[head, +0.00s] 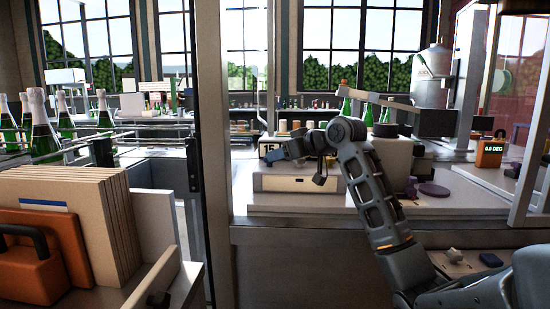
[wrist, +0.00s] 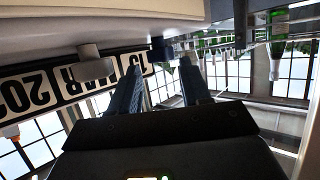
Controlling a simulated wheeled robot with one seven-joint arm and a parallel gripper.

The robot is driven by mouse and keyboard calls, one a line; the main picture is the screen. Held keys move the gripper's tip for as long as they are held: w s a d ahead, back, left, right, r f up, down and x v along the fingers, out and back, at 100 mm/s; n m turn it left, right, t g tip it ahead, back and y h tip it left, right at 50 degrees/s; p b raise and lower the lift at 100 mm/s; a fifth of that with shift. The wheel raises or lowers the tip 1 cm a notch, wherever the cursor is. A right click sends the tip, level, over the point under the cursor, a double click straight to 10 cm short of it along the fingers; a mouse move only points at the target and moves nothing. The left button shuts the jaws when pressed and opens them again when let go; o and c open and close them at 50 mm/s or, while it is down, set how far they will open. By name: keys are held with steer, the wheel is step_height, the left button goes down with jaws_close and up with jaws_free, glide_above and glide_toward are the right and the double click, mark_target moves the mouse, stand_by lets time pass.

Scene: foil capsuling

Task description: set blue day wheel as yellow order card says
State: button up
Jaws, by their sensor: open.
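My gripper (head: 284,151) is open in front of the white stamping device (head: 300,179) on the counter. In the wrist view, which is upside down, its two blue-grey fingers (wrist: 160,64) point at a small dark blue knob, likely the blue day wheel (wrist: 158,48). The wheel lies between the fingertips in the picture; I cannot tell whether they touch it. Beside it, the date strip (wrist: 70,86) shows what looks like 15, MAR and a partly cut-off year beginning 202. I cannot make out a yellow order card.
A grey knob (wrist: 95,66) sits by the month, left of the blue wheel in the wrist view. Purple discs (head: 433,190) lie on the counter right of my arm. Green bottles (head: 42,130) stand at left. A glass partition and its post (head: 212,150) bound the left side.

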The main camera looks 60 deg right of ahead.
mark_target(275, 168)
steer(key=shift+x, duration=1.5)
steer(key=shift+c, duration=0.2)
steer(key=c, duration=0.7)
